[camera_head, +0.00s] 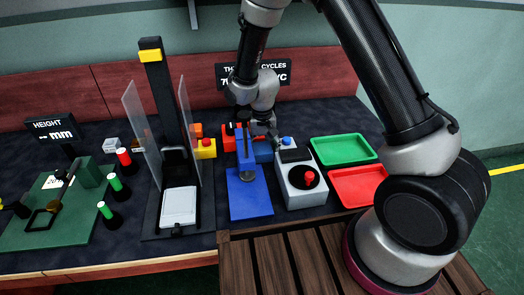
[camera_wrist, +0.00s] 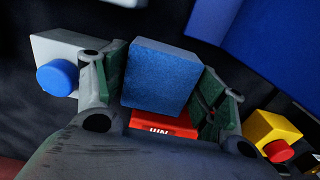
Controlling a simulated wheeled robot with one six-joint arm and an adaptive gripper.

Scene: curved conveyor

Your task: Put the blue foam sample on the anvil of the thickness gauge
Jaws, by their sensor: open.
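The blue foam sample (camera_wrist: 160,78) is a rough-faced block between the two spread fingers of my gripper (camera_wrist: 162,74) in the wrist view. My gripper is open around it; contact with the fingers is not clear. In the head view my gripper (camera_head: 264,128) points down behind the thickness gauge, and a blue block (camera_head: 264,153), apparently the sample, shows below it. The thickness gauge has a blue base (camera_head: 250,202) and upright blue column (camera_head: 244,145). A grey round part (camera_head: 247,175), apparently at its anvil, sits low in front of the column; nothing blue lies on it.
A red part with white lettering (camera_wrist: 162,124) lies beside the sample. A blue-button box (camera_head: 287,142) and a yellow box with a red button (camera_head: 205,148) flank the area. A grey control box (camera_head: 300,197), green tray (camera_head: 343,136) and red tray (camera_head: 335,177) stand right; clear-sided equipment (camera_head: 152,215) stands left.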

